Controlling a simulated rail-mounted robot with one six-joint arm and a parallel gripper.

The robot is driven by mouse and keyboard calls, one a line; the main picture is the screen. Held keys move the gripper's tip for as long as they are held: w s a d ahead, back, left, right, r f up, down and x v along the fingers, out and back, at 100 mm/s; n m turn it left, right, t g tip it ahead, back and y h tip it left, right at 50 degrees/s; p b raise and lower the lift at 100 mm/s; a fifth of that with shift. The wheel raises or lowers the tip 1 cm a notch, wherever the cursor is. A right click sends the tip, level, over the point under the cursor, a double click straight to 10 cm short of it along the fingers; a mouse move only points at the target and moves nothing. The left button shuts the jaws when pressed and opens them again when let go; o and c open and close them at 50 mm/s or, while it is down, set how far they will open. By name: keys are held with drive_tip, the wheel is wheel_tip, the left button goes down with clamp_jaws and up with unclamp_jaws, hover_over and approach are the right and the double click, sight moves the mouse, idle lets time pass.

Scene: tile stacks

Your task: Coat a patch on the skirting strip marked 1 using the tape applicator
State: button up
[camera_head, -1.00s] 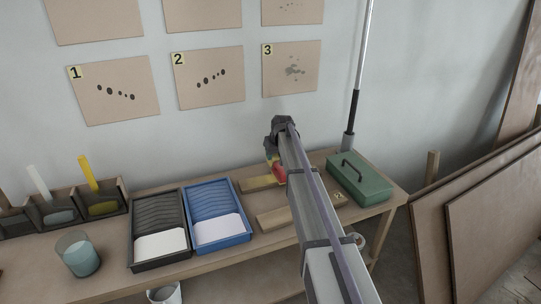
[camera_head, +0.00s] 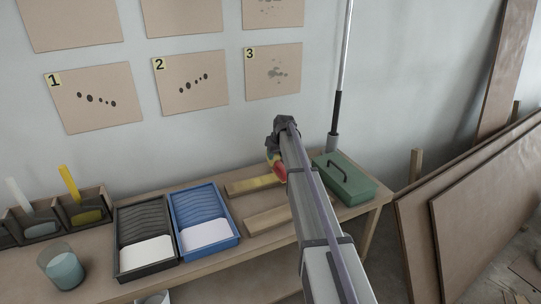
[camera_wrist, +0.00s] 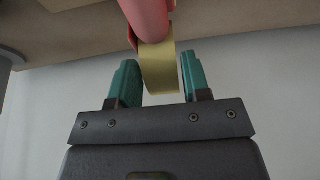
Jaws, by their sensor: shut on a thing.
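My gripper (camera_wrist: 160,65) has teal fingers shut on the tape applicator, whose yellow part (camera_wrist: 160,72) sits between them and whose red part (camera_wrist: 148,18) reaches away from me. In the head view the red and yellow applicator (camera_head: 277,168) shows beside the arm's end, above the back of the bench. A wooden strip (camera_head: 236,188) with a yellowish stretch lies on the bench just left of and below it. A second plain strip (camera_head: 268,221) lies nearer. My arm covers the strips' right parts. No number on either strip is readable now.
A black tray (camera_head: 121,262) and a blue tray (camera_head: 234,240) stand left of the strips. A green toolbox (camera_head: 345,182) is right of my arm. A glass of blue liquid (camera_head: 62,268) stands far left. Numbered panels (camera_head: 95,95) hang on the wall; boards (camera_head: 490,225) lean at right.

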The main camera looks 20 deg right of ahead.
drive_tip(key=shift+d, duration=1.55)
drive_tip(key=shift+w+r, duration=0.1)
drive_tip(key=shift+s+a, duration=0.15)
drive_tip(key=shift+a, duration=3.85)
drive_tip(key=shift+s+a, duration=0.15)
drive_tip(key=shift+a, duration=3.8)
drive_tip(key=shift+s+a, duration=0.15)
drive_tip(key=shift+a, duration=3.85)
wheel_tip(320, 180, up, 9)
drive_tip(key=p, duration=0.9)
